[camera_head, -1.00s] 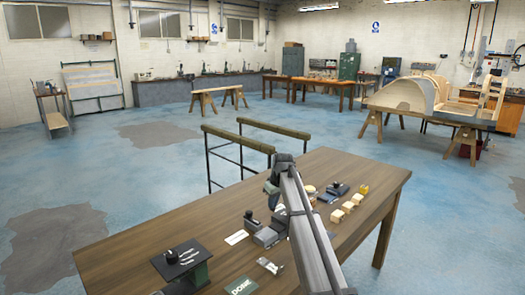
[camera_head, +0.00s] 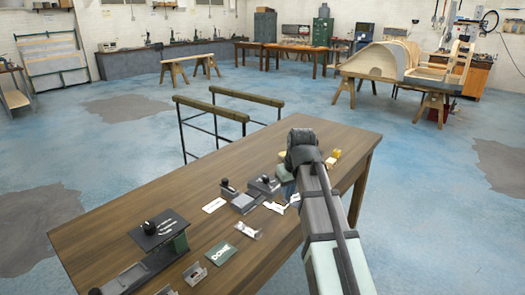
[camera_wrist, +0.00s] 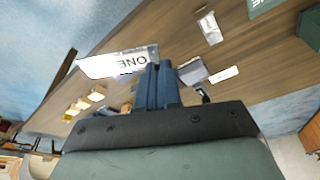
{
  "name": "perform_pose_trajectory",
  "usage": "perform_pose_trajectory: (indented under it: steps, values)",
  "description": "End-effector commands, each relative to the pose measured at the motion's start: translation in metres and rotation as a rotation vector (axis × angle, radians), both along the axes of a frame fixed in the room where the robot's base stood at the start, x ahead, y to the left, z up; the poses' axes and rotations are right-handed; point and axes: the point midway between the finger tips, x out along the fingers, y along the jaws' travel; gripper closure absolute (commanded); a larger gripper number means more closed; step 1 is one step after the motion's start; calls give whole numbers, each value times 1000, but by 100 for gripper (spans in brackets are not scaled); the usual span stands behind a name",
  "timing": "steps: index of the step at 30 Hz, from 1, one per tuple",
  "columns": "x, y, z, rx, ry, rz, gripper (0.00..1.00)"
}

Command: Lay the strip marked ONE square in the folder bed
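The white strip marked ONE (camera_wrist: 115,63) shows close in the wrist view, its lettering upside down. Its right end meets the tips of my gripper's blue fingers (camera_wrist: 158,68), which are closed together on it. The strip appears raised above the table.
The wooden table (camera_head: 120,215) also bears a white card (camera_head: 214,205), a metal bracket (camera_head: 249,231), a green DONE mat (camera_head: 222,251), a black-topped stand (camera_head: 160,229) and yellow wooden blocks (camera_wrist: 88,101). Two padded rails (camera_head: 212,110) stand behind the table.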

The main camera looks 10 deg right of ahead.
Motion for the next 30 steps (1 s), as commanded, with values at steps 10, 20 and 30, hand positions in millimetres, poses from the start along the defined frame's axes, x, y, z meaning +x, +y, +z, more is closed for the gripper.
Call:
perform_pose_trajectory:
  steps: [10,20,30]
  values:
    - [52,99,-38,0,2,141,100]
    - [144,153,-52,1,-1,291,100]
    - [162,160,-47,0,-2,458,100]
